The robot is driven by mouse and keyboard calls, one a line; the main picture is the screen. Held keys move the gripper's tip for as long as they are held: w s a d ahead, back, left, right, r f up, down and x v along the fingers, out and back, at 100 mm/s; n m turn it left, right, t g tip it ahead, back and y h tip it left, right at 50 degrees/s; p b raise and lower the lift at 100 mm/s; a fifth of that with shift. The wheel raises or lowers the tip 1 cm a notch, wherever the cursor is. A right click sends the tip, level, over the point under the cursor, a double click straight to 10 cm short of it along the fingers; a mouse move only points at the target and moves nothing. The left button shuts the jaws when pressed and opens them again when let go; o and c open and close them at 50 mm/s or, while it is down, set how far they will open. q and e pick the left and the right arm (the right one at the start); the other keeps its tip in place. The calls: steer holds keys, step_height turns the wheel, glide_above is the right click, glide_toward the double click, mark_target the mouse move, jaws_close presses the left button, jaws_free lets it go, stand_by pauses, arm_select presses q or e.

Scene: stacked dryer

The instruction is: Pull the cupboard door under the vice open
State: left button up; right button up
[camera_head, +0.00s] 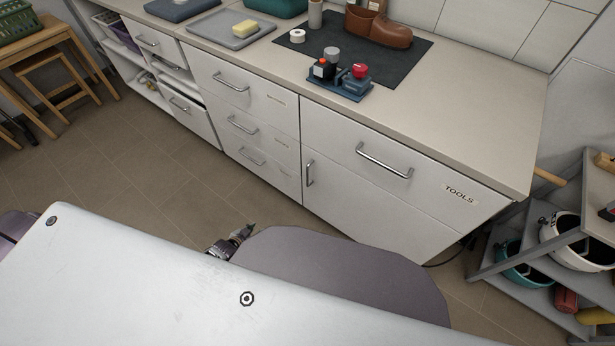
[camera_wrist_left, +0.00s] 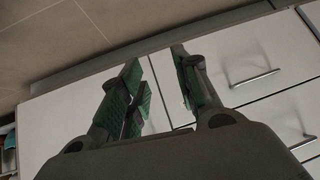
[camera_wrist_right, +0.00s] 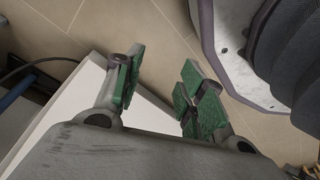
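The white cupboard door (camera_head: 375,208) is below the TOOLS drawer (camera_head: 425,180) in the head view and looks shut. Its upright metal handle (camera_head: 309,173) is near its left edge. My left gripper (camera_head: 250,229) is low in front of the cabinets, partly hidden by my own body. In the left wrist view it (camera_wrist_left: 160,75) is open and empty, facing white fronts; the door handle cannot be made out there. My right gripper (camera_wrist_right: 160,80) is open and empty near a white cabinet corner (camera_wrist_right: 85,100), and is hidden in the head view.
Several drawers (camera_head: 240,130) with bar handles stand left of the door. A grey shelf (camera_head: 510,270) with pots stands at right.

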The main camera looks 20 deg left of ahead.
arm_select(q)
steer(key=w+d+r+m+t+h+b, duration=0.1)
steer(key=w+d+r+t+h+b, duration=0.25)
steer(key=w+r+b, duration=0.5)
steer(key=w+d+r+m+t+h+b, duration=0.1)
steer(key=w+d+r+t+h+b, duration=0.2)
steer(key=r, duration=0.7)
steer(key=shift+d+r+m+h+b, duration=0.25)
steer(key=shift+d+m+h+b, duration=0.15)
steer(key=shift+d+h+b, duration=0.75)
arm_select(e)
steer(key=w+a+r+y, duration=0.1)
steer(key=w+a+r, duration=0.1)
steer(key=r, duration=0.7)
steer(key=w+a+r+t, duration=0.1)
steer(key=w+a+r, duration=0.2)
steer(key=r, duration=0.6)
steer(key=shift+w+a+r+t+y, duration=0.2)
steer(key=shift+a+r+t+y, duration=0.15)
steer(key=shift+a, duration=0.45)
arm_select(q)
steer(key=shift+w+d+y, duration=0.2)
steer(key=shift+d+y, duration=0.1)
arm_select(e)
steer(key=shift+f, duration=0.25)
